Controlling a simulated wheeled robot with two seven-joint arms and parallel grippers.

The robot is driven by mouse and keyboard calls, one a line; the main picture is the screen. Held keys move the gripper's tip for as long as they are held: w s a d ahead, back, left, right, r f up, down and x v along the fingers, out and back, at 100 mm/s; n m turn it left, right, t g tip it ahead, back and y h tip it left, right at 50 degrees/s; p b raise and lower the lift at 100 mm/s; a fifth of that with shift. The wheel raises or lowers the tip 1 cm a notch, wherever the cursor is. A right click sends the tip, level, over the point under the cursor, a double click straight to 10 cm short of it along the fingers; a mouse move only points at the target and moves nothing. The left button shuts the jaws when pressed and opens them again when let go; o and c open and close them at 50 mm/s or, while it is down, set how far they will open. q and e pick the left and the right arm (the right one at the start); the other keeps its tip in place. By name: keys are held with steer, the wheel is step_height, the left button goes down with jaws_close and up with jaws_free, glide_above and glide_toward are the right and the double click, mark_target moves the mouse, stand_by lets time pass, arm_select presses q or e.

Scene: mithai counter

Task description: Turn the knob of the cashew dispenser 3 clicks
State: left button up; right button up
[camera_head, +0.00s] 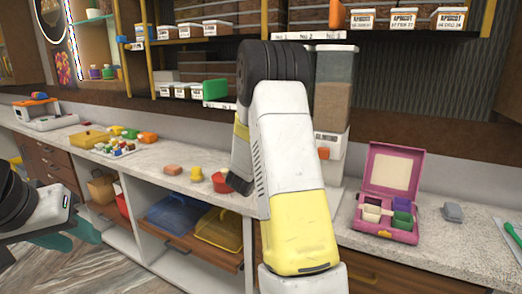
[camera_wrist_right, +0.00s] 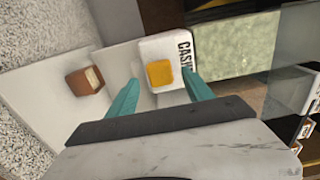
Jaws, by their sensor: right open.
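In the right wrist view the cashew dispenser (camera_wrist_right: 150,48) is a white housing with black lettering, partly cut off, reading "CASH". Its yellow-orange knob (camera_wrist_right: 160,73) sits between the two teal fingers of my right gripper (camera_wrist_right: 160,82). The fingers are open, one on each side of the knob, with gaps visible. In the head view my right arm hides this dispenser and the right gripper. My left gripper (camera_head: 76,238) is low at the left, away from the counter top, with its teal fingers apart and nothing seen between them.
A neighbouring dispenser (camera_head: 334,100) with an orange knob (camera_head: 323,153) stands right of my arm. A pink open box (camera_head: 389,188) and a grey block (camera_head: 453,212) are farther right. A red bowl (camera_head: 221,182) and a yellow piece (camera_head: 196,174) lie left. Shelves hang above the counter (camera_head: 160,185).

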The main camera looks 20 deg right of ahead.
steer(key=shift+v, duration=2.7)
steer(key=v, duration=0.9)
